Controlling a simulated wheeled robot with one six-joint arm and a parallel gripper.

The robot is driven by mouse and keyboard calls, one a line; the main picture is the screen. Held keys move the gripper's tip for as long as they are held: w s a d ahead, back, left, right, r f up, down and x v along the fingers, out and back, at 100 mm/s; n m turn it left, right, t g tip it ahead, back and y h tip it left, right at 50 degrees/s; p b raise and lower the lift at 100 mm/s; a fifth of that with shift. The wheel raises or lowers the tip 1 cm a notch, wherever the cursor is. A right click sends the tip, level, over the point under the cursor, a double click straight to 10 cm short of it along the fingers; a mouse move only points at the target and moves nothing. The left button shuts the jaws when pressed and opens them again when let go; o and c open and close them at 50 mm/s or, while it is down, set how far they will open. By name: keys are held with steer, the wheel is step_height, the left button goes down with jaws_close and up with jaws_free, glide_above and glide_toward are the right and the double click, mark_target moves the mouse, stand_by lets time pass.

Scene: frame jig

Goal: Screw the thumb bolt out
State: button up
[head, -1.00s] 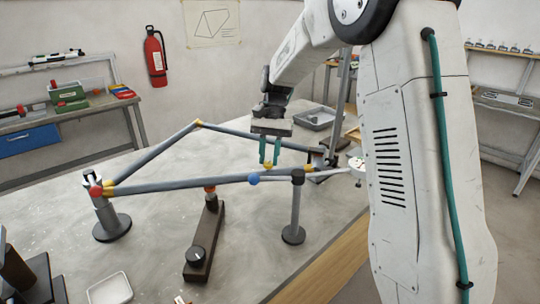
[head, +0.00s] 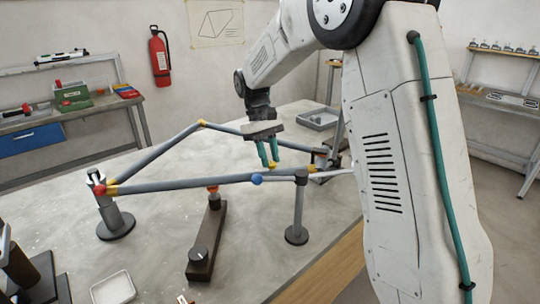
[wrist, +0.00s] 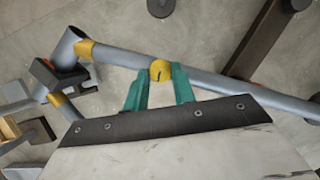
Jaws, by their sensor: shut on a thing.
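The thumb bolt has a yellow round head (wrist: 160,70) with a dark slot, and it sits at the grey frame tube (wrist: 207,79) in the wrist view. In the head view the yellow head (head: 273,166) shows at the fingertips, just above the near tube (head: 190,184). My gripper (wrist: 158,73) has its two green fingers closed on either side of the bolt head. The same gripper (head: 270,163) points down in the head view, slightly tilted. The bolt's shank is hidden.
Posts hold the frame: one at left (head: 115,220), one at right (head: 298,215). A dark clamp bar with a knob (head: 204,245) stands between them. A white tray (head: 113,287) lies at the front; a grey tray (head: 318,120) stands behind. The table's middle is mostly clear.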

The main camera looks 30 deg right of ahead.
steer(key=shift+a+n+h, duration=0.15)
steer(key=shift+n+h, duration=0.35)
steer(key=shift+n, duration=0.9)
steer(key=shift+t, duration=0.3)
steer(key=o, duration=1)
steer(key=shift+f, duration=0.1)
steer(key=v, duration=0.8)
